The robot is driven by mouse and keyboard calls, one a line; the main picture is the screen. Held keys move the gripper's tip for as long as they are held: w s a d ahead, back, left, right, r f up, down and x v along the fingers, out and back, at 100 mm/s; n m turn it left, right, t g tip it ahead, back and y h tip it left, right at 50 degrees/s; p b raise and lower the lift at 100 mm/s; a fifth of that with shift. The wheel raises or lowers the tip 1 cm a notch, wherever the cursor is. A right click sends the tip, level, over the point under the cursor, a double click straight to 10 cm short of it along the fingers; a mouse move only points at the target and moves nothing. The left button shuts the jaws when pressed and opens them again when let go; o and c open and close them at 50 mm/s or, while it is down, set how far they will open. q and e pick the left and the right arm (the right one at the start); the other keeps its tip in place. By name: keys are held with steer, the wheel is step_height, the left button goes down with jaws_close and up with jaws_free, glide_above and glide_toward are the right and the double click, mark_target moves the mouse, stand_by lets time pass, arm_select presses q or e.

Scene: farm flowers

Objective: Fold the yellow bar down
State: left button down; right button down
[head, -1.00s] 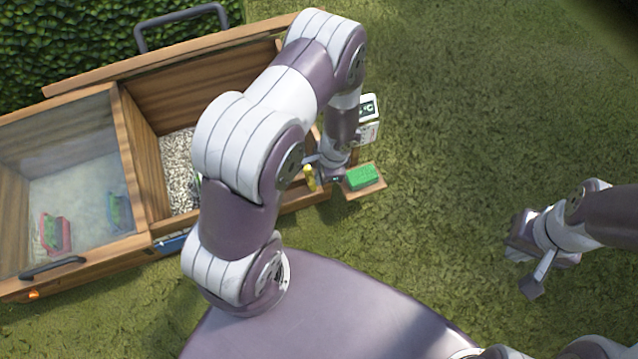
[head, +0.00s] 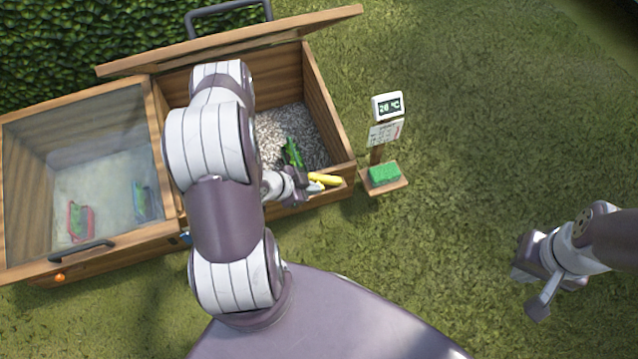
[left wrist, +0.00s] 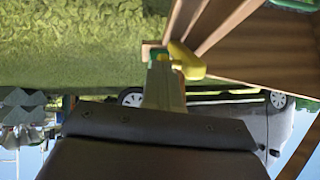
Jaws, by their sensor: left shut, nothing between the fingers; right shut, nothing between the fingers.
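The yellow bar (head: 326,179) shows at the front right rim of the open wooden box (head: 325,95), pointing right. It also shows in the left wrist view (left wrist: 187,62), just right of the fingertips. My left gripper (head: 308,187) is shut and empty at the bar's left end, over the front rim. Its shut fingers also show in the left wrist view (left wrist: 163,66). They look very close to the bar; I cannot tell whether they touch. My right gripper (head: 528,292) is shut and empty over the grass, far from the box.
The box's lid (head: 230,42) stands open at the back. Gravel (head: 290,135) and a green plant (head: 292,152) are inside. A glass-covered section (head: 80,150) adjoins at left. A thermometer sign (head: 387,106) and green sponge (head: 384,175) stand right of the box. Grass beyond is clear.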

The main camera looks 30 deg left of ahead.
arm_select(q)
steer(key=f+t+h+b, duration=0.1)
steer(key=s+a+f+t+h+b, duration=0.1)
steer(key=f, duration=0.1)
steer(key=f+t+b, duration=0.1)
steer(key=b, duration=0.1)
steer(key=shift+s+a+f+t+h, duration=0.15)
steer(key=shift+s+a+t+h, duration=0.15)
steer(key=shift+s+h, duration=0.1)
steer(key=shift+w+d, duration=0.25)
steer(key=shift+w, duration=0.05)
